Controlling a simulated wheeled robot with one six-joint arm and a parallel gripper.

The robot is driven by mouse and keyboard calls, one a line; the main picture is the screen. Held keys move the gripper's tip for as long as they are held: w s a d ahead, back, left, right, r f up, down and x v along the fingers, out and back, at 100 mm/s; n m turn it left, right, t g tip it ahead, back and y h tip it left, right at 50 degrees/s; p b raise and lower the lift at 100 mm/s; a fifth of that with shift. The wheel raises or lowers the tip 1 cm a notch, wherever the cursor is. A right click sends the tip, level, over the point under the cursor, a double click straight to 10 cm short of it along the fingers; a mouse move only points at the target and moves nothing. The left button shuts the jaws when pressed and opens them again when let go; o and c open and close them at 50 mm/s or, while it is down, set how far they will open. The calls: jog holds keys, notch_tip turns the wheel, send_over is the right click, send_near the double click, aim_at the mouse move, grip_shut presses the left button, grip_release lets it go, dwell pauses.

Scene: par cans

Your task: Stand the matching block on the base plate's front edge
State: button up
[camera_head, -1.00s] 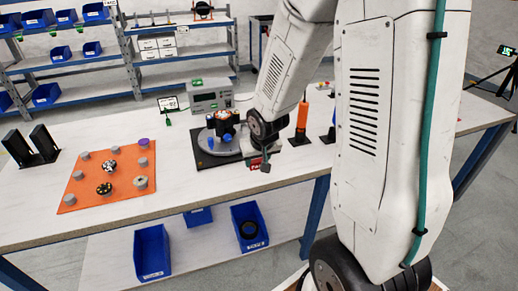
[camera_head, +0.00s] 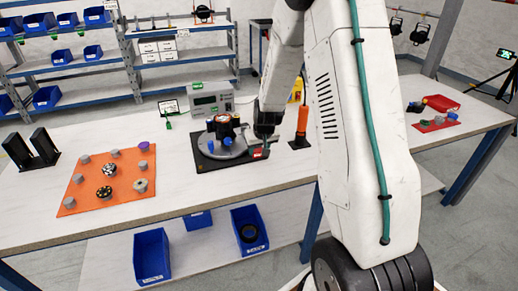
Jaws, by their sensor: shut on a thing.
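A black base plate (camera_head: 205,164) lies on the bench with a grey round disc (camera_head: 213,151) on it. A dark can with an orange rim (camera_head: 224,125) stands on the disc, with blue parts beside it. My gripper (camera_head: 262,143) is low over the plate's right part, its fingers small and dark. A small red block with white marks (camera_head: 258,154) shows at the fingertips, by the plate's front right edge. My gripper appears shut on it. The fingers' contact is too small to see clearly, and I cannot tell whether the block touches the plate.
An orange mat (camera_head: 75,199) with several small round pieces lies to the left, beside black uprights (camera_head: 38,148). An orange-handled tool (camera_head: 302,122) stands right of the plate. A grey instrument (camera_head: 211,98) stands behind. A red mat (camera_head: 432,126) lies far right.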

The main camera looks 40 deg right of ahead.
jog(key=o, duration=1)
jog(key=shift+f, duration=0.15)
jog(key=shift+c, duration=0.2)
jog(key=s+a+r+n, duration=0.1)
jog(key=s+a+r, duration=0.35)
jog(key=r, duration=0.55)
jog(key=s+a+r, duration=0.4)
jog(key=s+r, duration=0.2)
jog(key=r, duration=0.3)
jog(key=s+a+r+g, duration=0.1)
jog(key=s+a+r, duration=0.1)
jog(key=s, duration=0.6)
jog(key=s+a+r+n+g, duration=0.1)
jog(key=s+a+r, duration=0.2)
jog(key=s, duration=0.5)
jog(key=s+a+r+n+g+y, duration=0.1)
jog(key=s+a, duration=0.3)
jog(key=s, duration=0.4)
jog(key=shift+s+a+r, duration=0.2)
jog(key=shift+a+r, duration=0.1)
jog(key=shift+r, duration=0.45)
